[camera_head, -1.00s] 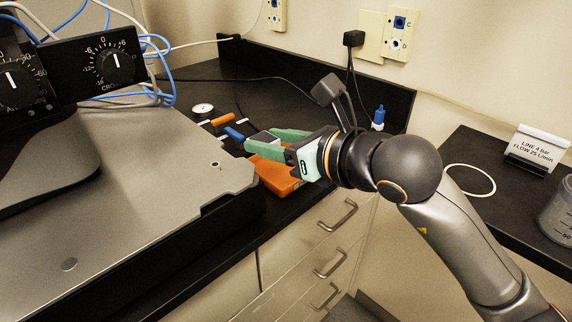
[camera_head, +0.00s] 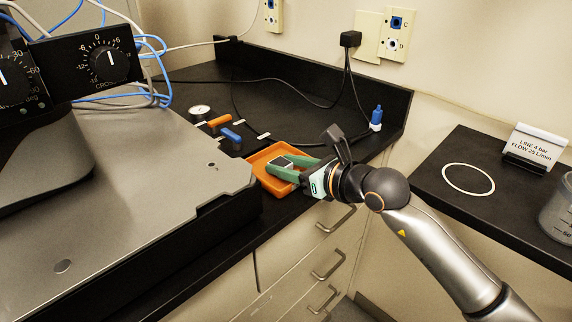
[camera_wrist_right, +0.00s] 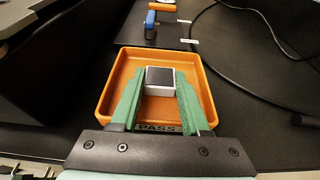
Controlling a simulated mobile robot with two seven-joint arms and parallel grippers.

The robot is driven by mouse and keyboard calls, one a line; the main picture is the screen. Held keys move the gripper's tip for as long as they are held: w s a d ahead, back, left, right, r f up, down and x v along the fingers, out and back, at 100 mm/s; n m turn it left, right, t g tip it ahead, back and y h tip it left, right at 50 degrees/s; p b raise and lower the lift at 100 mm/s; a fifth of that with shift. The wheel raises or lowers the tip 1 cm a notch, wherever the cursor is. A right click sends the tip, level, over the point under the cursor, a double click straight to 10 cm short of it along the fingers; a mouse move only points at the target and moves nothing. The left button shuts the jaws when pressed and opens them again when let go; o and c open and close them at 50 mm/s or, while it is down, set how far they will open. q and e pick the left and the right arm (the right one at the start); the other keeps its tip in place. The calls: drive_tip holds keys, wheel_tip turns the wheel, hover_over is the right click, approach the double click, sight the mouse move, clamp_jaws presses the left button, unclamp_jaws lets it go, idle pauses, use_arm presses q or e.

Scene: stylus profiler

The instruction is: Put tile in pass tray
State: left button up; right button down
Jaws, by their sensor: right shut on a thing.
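The tile (camera_wrist_right: 161,80) is a small white block with a dark top. It sits between the green fingertips of my right gripper (camera_wrist_right: 160,92), which is shut on it, and it also shows in the head view (camera_head: 282,162). The pass tray (camera_wrist_right: 207,105) is a shallow orange tray with a PASS label on its near wall; it is also in the head view (camera_head: 259,160). The tile and fingertips are inside the tray's outline. I cannot tell whether the tile touches the tray floor. My left gripper is not in view.
An orange-handled valve (camera_head: 219,120) and a blue-handled one (camera_head: 231,135) stand behind the tray, near a round gauge (camera_head: 199,111). The large grey instrument plate (camera_head: 150,190) is to the left. A black cable crosses the dark bench at the back.

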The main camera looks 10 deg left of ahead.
drive_tip(key=shift+f, duration=0.15)
drive_tip(key=shift+c, duration=1.9)
unclamp_jaws()
